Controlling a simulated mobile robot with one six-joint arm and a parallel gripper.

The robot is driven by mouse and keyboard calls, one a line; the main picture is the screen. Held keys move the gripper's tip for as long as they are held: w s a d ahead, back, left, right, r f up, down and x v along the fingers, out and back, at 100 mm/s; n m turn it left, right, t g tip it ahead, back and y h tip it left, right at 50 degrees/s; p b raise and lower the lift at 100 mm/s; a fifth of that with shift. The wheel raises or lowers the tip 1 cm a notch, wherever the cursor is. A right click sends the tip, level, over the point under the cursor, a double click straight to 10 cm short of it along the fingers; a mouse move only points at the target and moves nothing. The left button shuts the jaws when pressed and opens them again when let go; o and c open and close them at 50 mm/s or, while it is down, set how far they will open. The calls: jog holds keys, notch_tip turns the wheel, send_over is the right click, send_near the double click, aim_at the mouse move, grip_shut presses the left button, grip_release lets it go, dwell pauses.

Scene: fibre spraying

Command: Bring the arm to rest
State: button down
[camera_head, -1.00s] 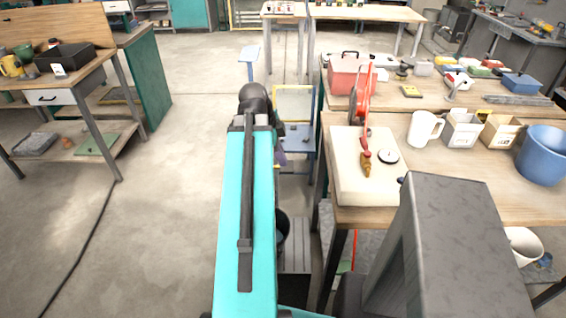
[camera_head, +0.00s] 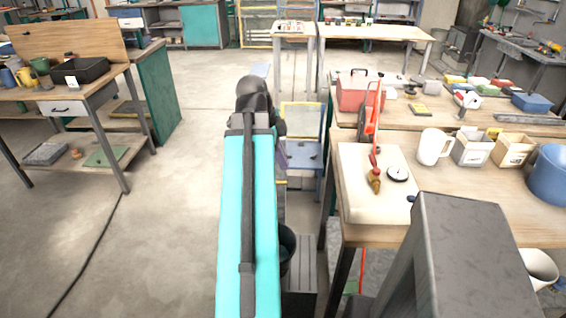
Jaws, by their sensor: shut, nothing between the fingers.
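My teal arm (camera_head: 250,215) reaches forward from the bottom middle of the head view. Its dark joint (camera_head: 253,95) is at the far end, over the open floor left of the right-hand workbench. My gripper cannot be made out; the arm hides whatever lies beyond and below that joint. No held object shows.
The near right workbench (camera_head: 440,215) carries a pale board (camera_head: 357,207) with a red-handled tool and round gauge, a white mug (camera_head: 433,147), small bins and a blue bucket (camera_head: 550,175). A black bucket (camera_head: 286,247) stands close right of my arm.

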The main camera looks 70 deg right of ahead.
dwell(0.4)
jog(key=w+a+f+n+g+y, duration=0.1)
jog(key=w+a+f+n, duration=0.2)
jog(key=w+a+f, duration=0.55)
jog(key=w+a+f+n+y, duration=0.1)
jog(key=w+a+f+n, duration=0.2)
jog(key=w+a+f, duration=0.55)
jog(key=w+a+f+n+g, duration=0.1)
jog(key=w+a+f+n, duration=0.3)
jog(key=w+a+f, duration=0.5)
jog(key=s+a+f+n+g, duration=0.1)
jog(key=s+a+f+n, duration=0.2)
jog(key=a+f+n, duration=0.8)
jog(key=s+a+f+n, duration=0.4)
jog(key=a+f+n, duration=0.2)
jog(key=a+f, duration=0.2)
jog(key=s+a+f+n, duration=0.5)
jog(key=a+f+n, duration=0.2)
jog(key=f, duration=0.3)
jog(key=shift+a+f, duration=0.2)
jog(key=shift+a, duration=0.6)
